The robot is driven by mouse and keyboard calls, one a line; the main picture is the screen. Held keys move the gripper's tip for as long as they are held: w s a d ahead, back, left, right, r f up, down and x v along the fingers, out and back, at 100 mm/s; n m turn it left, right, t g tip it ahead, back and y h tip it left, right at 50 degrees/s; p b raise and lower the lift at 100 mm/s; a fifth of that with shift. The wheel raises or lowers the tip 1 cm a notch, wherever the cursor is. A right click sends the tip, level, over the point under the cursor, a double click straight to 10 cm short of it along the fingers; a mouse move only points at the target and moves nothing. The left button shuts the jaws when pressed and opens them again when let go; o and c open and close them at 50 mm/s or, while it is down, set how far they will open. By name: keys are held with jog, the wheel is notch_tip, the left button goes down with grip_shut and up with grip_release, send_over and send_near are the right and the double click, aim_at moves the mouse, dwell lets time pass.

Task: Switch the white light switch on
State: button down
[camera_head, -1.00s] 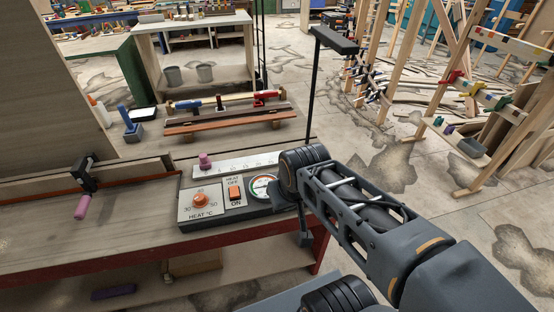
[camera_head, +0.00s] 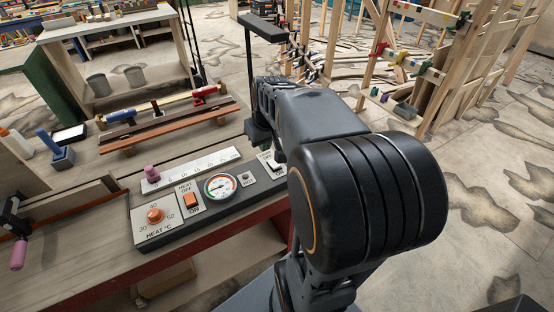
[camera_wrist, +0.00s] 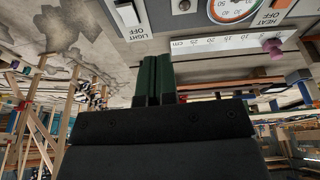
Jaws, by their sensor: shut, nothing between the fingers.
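The white light switch (camera_head: 276,163) is at the right end of the grey control panel (camera_head: 185,213) in the head view, partly covered by my arm. In the wrist view the white switch (camera_wrist: 127,13) is at the top edge, cut off by the frame, beside a LIGHT OFF label. Which way its rocker is tipped I cannot tell. My gripper (camera_wrist: 157,62) points toward the panel, its two dark green fingers together and empty. The fingertips appear just below and right of the switch in that view, with no clear contact. In the head view my arm hides the fingers.
The panel also holds an orange heat switch (camera_head: 191,201), an orange heat knob (camera_head: 155,215), a round gauge (camera_head: 221,186) and a small HOT indicator (camera_head: 246,177). A pink slider knob (camera_head: 152,174) sits behind. A black lamp (camera_head: 262,26) on a thin pole rises behind the arm.

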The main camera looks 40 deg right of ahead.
send_over(276, 166)
jog(key=s, duration=0.2)
jog(key=shift+s+a+f, duration=0.1)
jog(key=shift+s+f, duration=0.05)
jog(key=shift+f, duration=0.1)
jog(key=x, duration=0.8)
jog(key=s+p+x, duration=0.1)
jog(key=x, duration=0.3)
jog(key=shift+a+f, duration=0.1)
jog(key=shift+f, duration=0.2)
jog(key=shift+s+f, duration=0.1)
jog(key=shift+f, duration=0.65)
